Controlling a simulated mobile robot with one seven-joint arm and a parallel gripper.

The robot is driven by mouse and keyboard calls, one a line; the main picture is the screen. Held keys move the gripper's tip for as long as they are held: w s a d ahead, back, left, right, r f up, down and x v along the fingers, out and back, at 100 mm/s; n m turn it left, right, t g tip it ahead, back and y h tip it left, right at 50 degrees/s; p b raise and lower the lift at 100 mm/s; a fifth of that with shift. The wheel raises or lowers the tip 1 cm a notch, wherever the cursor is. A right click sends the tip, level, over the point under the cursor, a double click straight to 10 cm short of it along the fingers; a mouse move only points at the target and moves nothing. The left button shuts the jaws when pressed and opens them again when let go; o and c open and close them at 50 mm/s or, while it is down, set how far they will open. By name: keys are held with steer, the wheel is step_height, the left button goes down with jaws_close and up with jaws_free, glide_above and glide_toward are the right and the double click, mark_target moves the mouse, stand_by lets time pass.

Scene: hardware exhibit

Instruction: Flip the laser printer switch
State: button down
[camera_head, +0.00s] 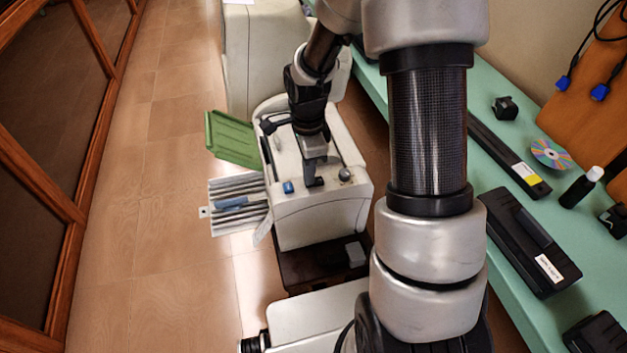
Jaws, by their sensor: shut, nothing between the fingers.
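The laser printer (322,217) is the cream-white machine in the middle of the head view, with a green flap (232,139) open on its left side. A small blue part (288,187) sits on its top near the left front edge; I cannot tell whether it is the switch. A round grey knob (344,174) sits near the right front of the top. My gripper (314,183) is shut and empty, pointing down at the printer's top, between the blue part and the knob. I cannot tell whether it touches the surface. My gripper and wrist hide part of the top.
A slatted grey tray (237,203) sticks out to the printer's left. The printer stands on a dark brown stand (312,267). A green table (510,240) on the right holds a black cartridge (527,243), a disc (551,154) and a bottle (581,187). Tiled floor lies clear at left.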

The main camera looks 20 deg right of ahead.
steer(key=shift+f, duration=0.1)
step_height(320, 180, up, 7)
steer(key=p, duration=0.4)
stand_by(0.5)
stand_by(0.3)
steer(key=s+r+n+t+p, duration=0.1)
steer(key=s+r+n+p, duration=0.2)
steer(key=r, duration=0.7)
steer(key=s+r+n+t+p, duration=0.2)
steer(key=s+r+n, duration=0.15)
steer(key=r, duration=0.55)
steer(key=s+r+n+t+p, duration=0.2)
steer(key=s+r+n+p, duration=0.2)
steer(key=s+r+n, duration=0.7)
steer(key=shift+s+r+t, duration=0.3)
steer(key=shift+s+r, duration=0.2)
steer(key=shift+r, duration=0.45)
steer(key=shift+n, duration=0.25)
steer(key=shift+d, duration=0.1)
